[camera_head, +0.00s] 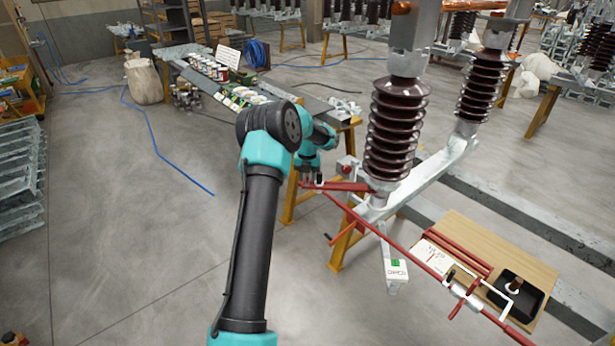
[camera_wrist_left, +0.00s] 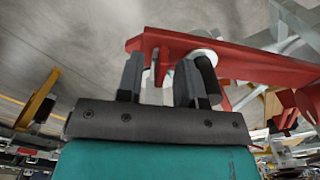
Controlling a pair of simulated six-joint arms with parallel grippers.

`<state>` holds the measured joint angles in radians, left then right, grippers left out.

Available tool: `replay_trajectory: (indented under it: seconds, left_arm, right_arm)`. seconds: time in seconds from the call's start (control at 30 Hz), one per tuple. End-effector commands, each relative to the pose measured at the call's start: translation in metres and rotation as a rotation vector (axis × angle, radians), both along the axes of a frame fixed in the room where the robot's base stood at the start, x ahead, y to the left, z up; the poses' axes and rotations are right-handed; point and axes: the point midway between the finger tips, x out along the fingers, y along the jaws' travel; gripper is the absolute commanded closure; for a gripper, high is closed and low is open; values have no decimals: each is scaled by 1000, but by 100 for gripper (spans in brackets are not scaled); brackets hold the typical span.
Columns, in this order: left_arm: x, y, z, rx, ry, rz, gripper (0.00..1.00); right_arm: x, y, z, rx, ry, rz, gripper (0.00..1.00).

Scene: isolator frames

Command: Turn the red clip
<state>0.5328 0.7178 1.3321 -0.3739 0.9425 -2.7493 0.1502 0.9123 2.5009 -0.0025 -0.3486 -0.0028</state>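A red flat arm (camera_head: 345,187) sticks out to the left from the foot of the front brown insulator. I cannot tell for certain which red part is the clip. In the left wrist view this red piece (camera_wrist_left: 235,62) crosses behind the fingertips, with a white disc and a black cylinder near its left end. My left gripper (camera_head: 312,183) is at the free end of the red arm. In the left wrist view its fingers (camera_wrist_left: 158,85) stand apart, with a red tab seen in the gap but no clear grip on it. My right gripper is not in view.
The ribbed insulator (camera_head: 391,130) stands on a grey beam close to my left gripper. A long red rod (camera_head: 400,248) slants toward a wooden board (camera_head: 490,240) with a black tray. A cluttered bench (camera_head: 290,95) stands behind.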

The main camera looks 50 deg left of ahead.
Motion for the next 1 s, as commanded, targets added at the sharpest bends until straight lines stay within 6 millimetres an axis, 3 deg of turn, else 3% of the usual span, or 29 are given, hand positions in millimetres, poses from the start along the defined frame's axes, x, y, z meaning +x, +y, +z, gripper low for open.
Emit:
replay_trajectory:
  seconds: [0.37, 1.0]
  left_arm:
    - [0, 0, 0, 0, 0, 0, 100]
    - [0, 0, 1, 0, 0, 87, 100]
  right_arm:
    - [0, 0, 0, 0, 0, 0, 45]
    - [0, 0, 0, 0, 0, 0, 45]
